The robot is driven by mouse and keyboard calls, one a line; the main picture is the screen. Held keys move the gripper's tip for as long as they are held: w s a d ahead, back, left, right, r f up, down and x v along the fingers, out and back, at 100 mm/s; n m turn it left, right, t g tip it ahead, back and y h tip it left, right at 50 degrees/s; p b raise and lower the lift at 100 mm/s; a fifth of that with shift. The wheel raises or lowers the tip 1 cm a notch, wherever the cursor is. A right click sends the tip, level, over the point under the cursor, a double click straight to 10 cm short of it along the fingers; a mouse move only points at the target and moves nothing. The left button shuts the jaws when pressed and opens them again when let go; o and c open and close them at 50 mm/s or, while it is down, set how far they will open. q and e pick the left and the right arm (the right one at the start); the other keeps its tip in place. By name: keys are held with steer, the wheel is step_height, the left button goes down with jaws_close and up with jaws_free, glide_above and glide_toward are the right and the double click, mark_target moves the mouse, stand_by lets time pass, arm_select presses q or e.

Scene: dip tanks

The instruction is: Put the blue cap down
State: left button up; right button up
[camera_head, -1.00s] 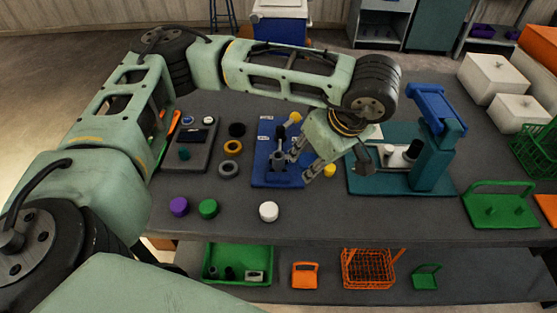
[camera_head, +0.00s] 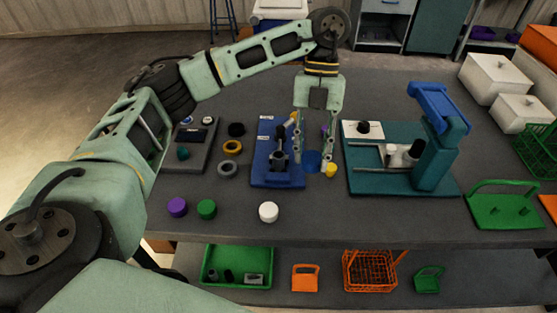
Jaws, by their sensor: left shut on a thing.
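My left gripper (camera_head: 313,163) points straight down over the table, between the blue clamp fixture and the teal press. It is shut on the blue cap (camera_head: 313,159), which sits between its fingertips. I cannot tell whether the cap touches the table or hangs just above it. A yellow cap (camera_head: 331,170) is close beside the right fingertip. A small purple thing (camera_head: 324,131) is partly hidden behind the fingers. My right gripper is not in view.
The blue fixture (camera_head: 262,175) is just left of the gripper, the teal press (camera_head: 433,160) to the right. Purple (camera_head: 177,207), green (camera_head: 206,209) and white (camera_head: 269,212) caps line the front. The front table between white cap and green rack (camera_head: 502,209) is clear.

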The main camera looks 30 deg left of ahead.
arm_select(q)
steer(key=n, duration=0.2)
steer(key=n+t+h, duration=0.1)
steer(key=n, duration=0.2)
steer(key=shift+a+f+h, duration=0.1)
steer(key=shift+h, duration=0.2)
steer(key=n, duration=0.2)
steer(key=n+t, duration=0.1)
steer(key=n, duration=0.1)
steer(key=shift+w+a+t+h+b, duration=0.15)
steer(key=shift+w+t+h+b, duration=0.05)
steer(key=shift+t+h+b, duration=0.1)
steer(key=n, duration=0.1)
steer(key=n+t, duration=0.1)
steer(key=n, duration=0.1)
steer(key=shift+w+a+r+n, duration=0.1)
steer(key=shift+r+n, duration=0.1)
steer(key=shift+n, duration=0.1)
steer(key=n, duration=0.1)
steer(key=n+t, duration=0.1)
steer(key=n, duration=0.1)
steer(key=n+t, duration=0.1)
steer(key=shift+w+r+n+b, duration=0.2)
steer(key=shift+w+n+b, duration=0.05)
steer(key=shift+n+b, duration=0.05)
steer(key=shift+a, duration=0.1)
